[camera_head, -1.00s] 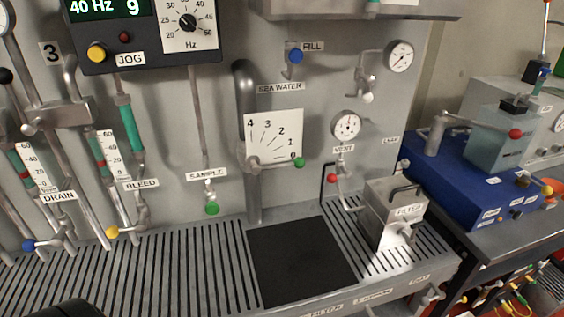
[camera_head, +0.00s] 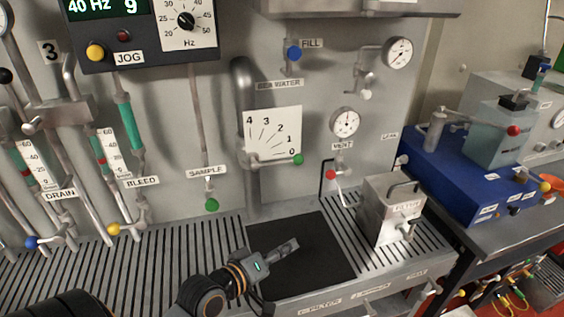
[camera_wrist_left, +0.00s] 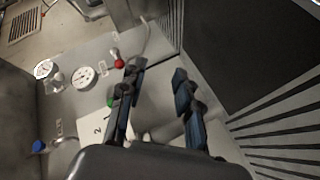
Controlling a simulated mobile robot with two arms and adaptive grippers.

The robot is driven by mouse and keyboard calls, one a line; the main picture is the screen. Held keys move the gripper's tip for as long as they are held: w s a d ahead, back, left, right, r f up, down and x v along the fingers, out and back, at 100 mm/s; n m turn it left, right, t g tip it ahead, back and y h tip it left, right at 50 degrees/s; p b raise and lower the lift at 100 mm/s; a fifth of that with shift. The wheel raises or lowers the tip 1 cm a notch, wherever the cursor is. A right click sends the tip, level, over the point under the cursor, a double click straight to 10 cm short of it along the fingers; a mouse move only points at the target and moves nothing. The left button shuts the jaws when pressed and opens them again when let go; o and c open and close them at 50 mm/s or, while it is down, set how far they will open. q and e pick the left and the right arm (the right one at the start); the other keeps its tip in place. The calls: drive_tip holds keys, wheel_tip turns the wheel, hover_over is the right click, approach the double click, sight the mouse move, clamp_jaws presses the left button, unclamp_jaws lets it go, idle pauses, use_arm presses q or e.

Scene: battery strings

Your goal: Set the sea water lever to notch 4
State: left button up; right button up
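The sea water lever (camera_head: 275,160) lies nearly level in the head view, its green knob (camera_head: 298,160) at the 0 mark. Its white scale card (camera_head: 270,125) runs from 0 at lower right to 4 at upper left. My left gripper (camera_head: 286,250) is below the lever, over the black mat, apart from the knob. In the left wrist view my left gripper (camera_wrist_left: 158,75) has its fingers spread with nothing between them. There the green knob (camera_wrist_left: 110,102) shows just beside the left finger, and the card (camera_wrist_left: 92,128) is partly hidden. My right gripper is not in view.
The black mat (camera_head: 325,265) lies on the slotted bench. The vent valve's red knob (camera_head: 331,174) and the filter box (camera_head: 388,215) are to the right of the lever. The sample valve's green knob (camera_head: 212,205) is to its left. A vertical pipe (camera_head: 243,90) runs behind the card.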

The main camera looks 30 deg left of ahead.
sight(282, 162)
use_arm(q)
drive_tip(key=w+a+r+n+t+y, duration=0.3)
drive_tip(key=a+r+n+t, duration=0.2)
drive_tip(key=a+r+n, duration=0.35)
drive_tip(key=shift+m+y, duration=0.25)
drive_tip(key=shift+y, duration=0.05)
drive_tip(key=shift+w+a+r+p, duration=0.45)
drive_tip(key=shift+w+p, duration=0.15)
drive_tip(key=shift+w, duration=1.6)
drive_tip(key=shift+w+a+r+p, duration=0.3)
drive_tip(key=shift+w+r+p, duration=0.3)
drive_tip(key=shift+w, duration=1.6)
drive_tip(key=shift+w+a+r+p, duration=0.4)
drive_tip(key=shift+w+p, duration=0.25)
drive_tip(key=shift+w, duration=1.55)
clamp_jaws()
